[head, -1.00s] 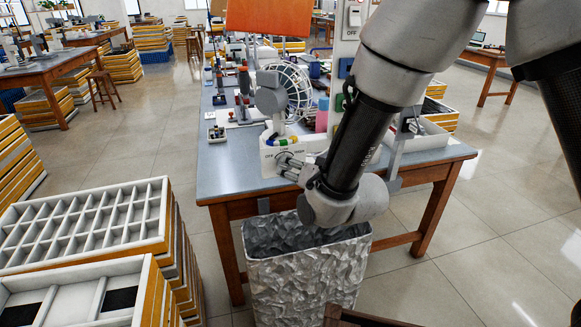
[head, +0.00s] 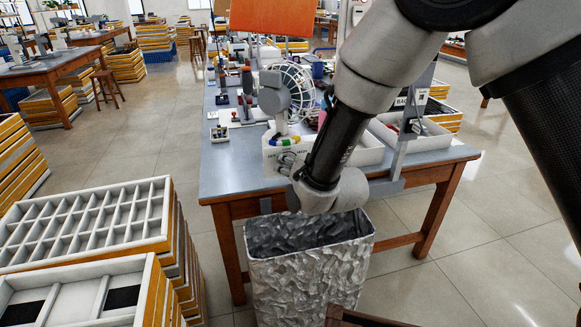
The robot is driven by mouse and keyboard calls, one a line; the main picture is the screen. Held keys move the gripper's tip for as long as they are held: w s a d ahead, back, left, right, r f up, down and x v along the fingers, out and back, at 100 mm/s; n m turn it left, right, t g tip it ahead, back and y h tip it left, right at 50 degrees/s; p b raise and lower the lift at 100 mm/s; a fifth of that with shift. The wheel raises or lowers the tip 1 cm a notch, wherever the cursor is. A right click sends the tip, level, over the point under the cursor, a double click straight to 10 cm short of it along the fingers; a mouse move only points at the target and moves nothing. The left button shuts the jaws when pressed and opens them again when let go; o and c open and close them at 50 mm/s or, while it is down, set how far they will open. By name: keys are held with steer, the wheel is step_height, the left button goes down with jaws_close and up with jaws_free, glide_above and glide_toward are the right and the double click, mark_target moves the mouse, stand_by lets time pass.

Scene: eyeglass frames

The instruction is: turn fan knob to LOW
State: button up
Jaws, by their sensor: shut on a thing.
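The fan (head: 299,86) stands near the table's front edge, with a pale round motor housing facing me and a wire cage behind it. Its white base (head: 275,150) has small printed labels along the top of its front face. My gripper (head: 285,162) is at that front face, below the labels, and its jaws are shut on the fan knob. The knob itself is hidden by the fingers, so I cannot see which label it points at. My wrist and forearm cover the right part of the base.
The grey table top (head: 228,175) has free room left of the fan. A white tray (head: 428,138) sits to the right of my arm. A crumpled-looking metal bin (head: 310,275) stands below the table's front edge. Stacked divided trays (head: 85,222) fill the lower left.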

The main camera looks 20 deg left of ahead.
stand_by(0.3)
steer(key=m+y, duration=0.1)
steer(key=m, duration=0.1)
steer(key=m+y, duration=0.1)
steer(key=m, duration=0.1)
steer(key=shift+w+d+m+g+y, duration=0.1)
steer(key=shift+m+g+y, duration=0.2)
steer(key=shift+y, duration=0.1)
steer(key=m+y, duration=0.1)
steer(key=m, duration=0.2)
steer(key=shift+y, duration=0.3)
steer(key=shift+m+t+y, duration=0.3)
steer(key=shift+m+t, duration=0.1)
steer(key=shift+m, duration=0.4)
steer(key=shift+w+d, duration=0.1)
steer(key=o, duration=1)
steer(key=shift+c, duration=0.2)
steer(key=shift+f, duration=0.1)
